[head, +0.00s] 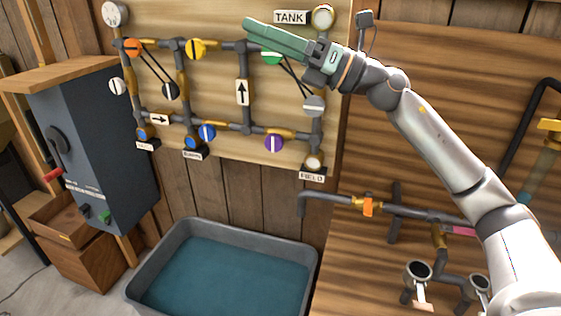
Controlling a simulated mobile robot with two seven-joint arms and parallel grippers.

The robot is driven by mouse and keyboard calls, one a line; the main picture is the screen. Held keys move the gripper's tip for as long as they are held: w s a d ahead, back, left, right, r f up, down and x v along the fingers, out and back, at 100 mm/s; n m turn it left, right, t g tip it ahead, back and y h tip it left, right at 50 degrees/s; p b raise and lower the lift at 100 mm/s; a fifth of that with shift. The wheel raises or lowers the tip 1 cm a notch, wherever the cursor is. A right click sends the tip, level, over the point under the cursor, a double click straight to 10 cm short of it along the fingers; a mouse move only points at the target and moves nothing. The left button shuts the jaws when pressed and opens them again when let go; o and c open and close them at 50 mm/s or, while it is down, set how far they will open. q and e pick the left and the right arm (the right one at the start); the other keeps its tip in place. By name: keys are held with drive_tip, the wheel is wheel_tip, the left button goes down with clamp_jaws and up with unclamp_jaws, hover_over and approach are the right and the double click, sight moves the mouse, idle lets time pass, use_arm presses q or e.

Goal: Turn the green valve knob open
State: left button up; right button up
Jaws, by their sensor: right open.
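The green valve knob (272,59) is a round knob with a pale stripe on the pipe board, right of the up-arrow sign. Its upper part is hidden behind my right gripper, so the stripe's full angle is hard to read. My right gripper (249,28) has long green fingers pointing left, across the board just above and in front of the knob. It is open with nothing seen between the fingers. I cannot tell whether a finger touches the knob. My left gripper is out of view.
The board (212,75) carries other knobs: orange (131,47), yellow (196,48), grey (314,105), purple (274,143) and several more. A gauge (323,17) sits beside the TANK sign (290,17). A water tub (183,240) stands below, a dark cabinet (90,140) at left.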

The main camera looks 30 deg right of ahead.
wheel_tip(320, 180, down, 34)
drive_tip(key=s+d+m+t+h, duration=0.1)
drive_tip(key=s+d+m+h, duration=0.1)
drive_tip(key=m+h, duration=1.6)
drive_tip(key=shift+s+m, duration=0.15)
drive_tip(key=shift+m, duration=6.85)
drive_tip(key=s+a+f+m+g+y, duration=0.1)
drive_tip(key=s+a+f+g, duration=0.2)
drive_tip(key=f, duration=0.7)
drive_tip(key=s+a+f+m+g+y, duration=0.1)
drive_tip(key=s+a+f+m+y, duration=0.15)
drive_tip(key=s+f, duration=0.45)
drive_tip(key=s+a+f+m+g, duration=0.2)
drive_tip(key=s+a+f, duration=0.3)
drive_tip(key=s+f, duration=0.6)
wheel_tip(320, 180, down, 3)
drive_tip(key=shift+a+r+m, duration=0.1)
drive_tip(key=shift+a+m, duration=0.05)
drive_tip(key=shift+m, duration=0.2)
drive_tip(key=shift+g+y, duration=0.25)
drive_tip(key=shift+g, duration=0.05)
